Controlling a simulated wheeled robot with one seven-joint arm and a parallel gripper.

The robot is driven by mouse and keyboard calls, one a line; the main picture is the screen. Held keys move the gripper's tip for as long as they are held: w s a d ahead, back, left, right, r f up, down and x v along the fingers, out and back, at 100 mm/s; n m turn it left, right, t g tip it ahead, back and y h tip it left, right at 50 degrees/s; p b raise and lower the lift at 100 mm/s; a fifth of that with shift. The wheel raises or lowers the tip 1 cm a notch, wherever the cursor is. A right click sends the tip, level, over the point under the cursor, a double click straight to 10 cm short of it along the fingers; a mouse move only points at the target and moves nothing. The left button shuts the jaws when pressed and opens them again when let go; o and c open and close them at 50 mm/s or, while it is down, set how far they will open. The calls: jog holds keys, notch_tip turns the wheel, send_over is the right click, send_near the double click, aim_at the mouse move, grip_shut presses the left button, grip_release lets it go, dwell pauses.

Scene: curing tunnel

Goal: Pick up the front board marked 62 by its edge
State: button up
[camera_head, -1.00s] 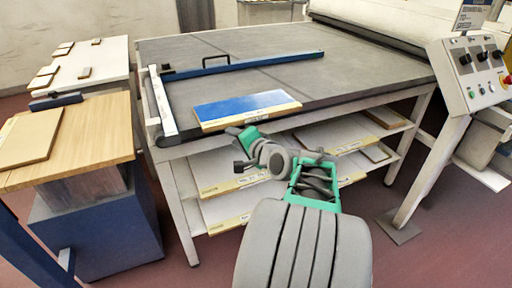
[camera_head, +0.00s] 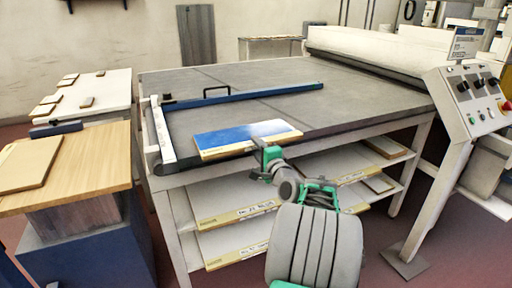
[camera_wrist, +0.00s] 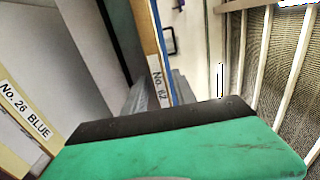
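The front board (camera_head: 225,140) has a blue top and a pale wood front edge. It lies flat on the grey table (camera_head: 370,85), along the table's front edge. The wrist view shows its edge end-on with the label No. 62 (camera_wrist: 157,82). My gripper (camera_head: 262,150) is at the front edge of this board, right of its middle. In the wrist view my grey fingers (camera_wrist: 160,95) stand apart on either side of the board's edge. I cannot tell whether they touch it.
Shelves below the table hold more boards (camera_head: 235,215); one label reads No. 26 BLUE (camera_wrist: 25,110). A blue-railed stop (camera_head: 240,97) lies behind the board. A wooden bench (camera_head: 90,160) stands left, a control panel (camera_head: 475,100) right.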

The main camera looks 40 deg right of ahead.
jog(key=shift+w, duration=0.1)
grip_shut()
dwell(1.3)
notch_tip(320, 180, up, 4)
jog(key=p, duration=0.2)
jog(key=shift+f+p, duration=0.25)
jog(key=shift+p, duration=0.05)
jog(key=shift+f, duration=0.15)
